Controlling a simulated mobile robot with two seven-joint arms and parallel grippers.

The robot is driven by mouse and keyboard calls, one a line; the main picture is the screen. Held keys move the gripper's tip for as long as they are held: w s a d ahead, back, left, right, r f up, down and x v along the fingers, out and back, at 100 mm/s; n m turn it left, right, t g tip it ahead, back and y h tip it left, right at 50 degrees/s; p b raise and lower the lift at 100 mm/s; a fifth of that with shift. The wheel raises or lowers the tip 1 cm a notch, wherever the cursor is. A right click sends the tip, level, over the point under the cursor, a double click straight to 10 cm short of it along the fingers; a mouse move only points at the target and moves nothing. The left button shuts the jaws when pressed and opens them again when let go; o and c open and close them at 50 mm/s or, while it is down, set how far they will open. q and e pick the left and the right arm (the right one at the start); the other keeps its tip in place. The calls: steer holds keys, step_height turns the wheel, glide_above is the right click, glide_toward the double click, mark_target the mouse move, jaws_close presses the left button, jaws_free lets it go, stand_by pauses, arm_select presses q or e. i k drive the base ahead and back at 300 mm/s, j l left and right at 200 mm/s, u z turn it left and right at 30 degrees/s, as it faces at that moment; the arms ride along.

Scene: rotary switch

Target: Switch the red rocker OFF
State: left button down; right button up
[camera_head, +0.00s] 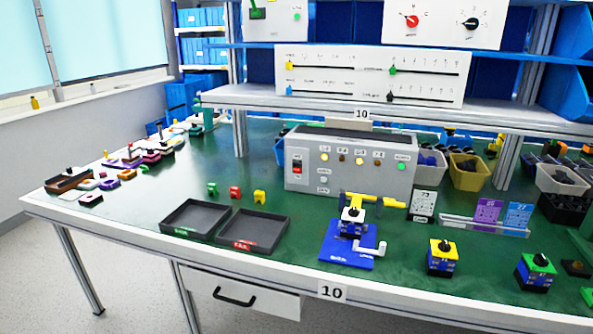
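The red rocker (297,168) is a small switch on a white plate at the left end of the front face of a grey control box (345,181). Its red part shows in the lower half of the switch, with a dark part above it. It is too small to read any ON or OFF marking or to tell its tilt. Nothing touches or covers it. Neither of my grippers shows in the head view.
Two black trays (195,218) lie in front of the box, with small green, red and yellow blocks (235,192) behind them. A blue-based fixture (346,246) stands front right of the box. Green table surface is free left of the trays.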

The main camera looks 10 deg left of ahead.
mark_target(296, 166)
steer(key=j+z, duration=0.1)
steer(key=z, duration=0.25)
steer(key=j+z, duration=0.15)
steer(key=z, duration=0.2)
steer(key=i+j+z, duration=0.1)
steer(key=j+z, duration=0.35)
steer(key=j, duration=0.5)
steer(key=j+z, duration=0.1)
steer(key=j, duration=1)
steer(key=k, duration=0.05)
